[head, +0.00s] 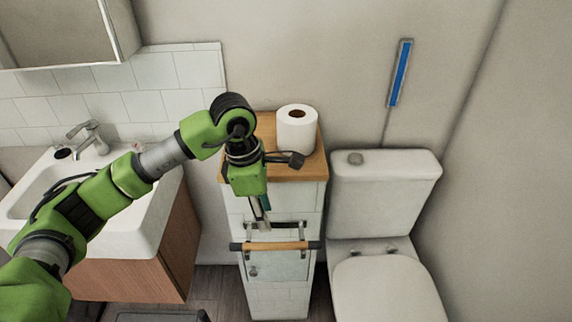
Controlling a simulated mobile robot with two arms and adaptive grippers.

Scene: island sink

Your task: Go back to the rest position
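My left arm comes in from the left, and its green and black wrist hangs over the front edge of the narrow cabinet (285,290). My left gripper (262,216) points down in front of the cabinet, just above a horizontal bar with a wooden middle (275,246). The fingers are small and partly hidden by the wrist, so I cannot tell whether they are open or shut, or whether they touch the bar. My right gripper is not in view.
A white paper roll (296,130) stands on the cabinet's wooden top (266,126), close behind my wrist. A toilet (384,195) stands to the right. A white sink (140,215) with a tap (90,137) lies under my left arm. A mirror cabinet (65,32) hangs upper left.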

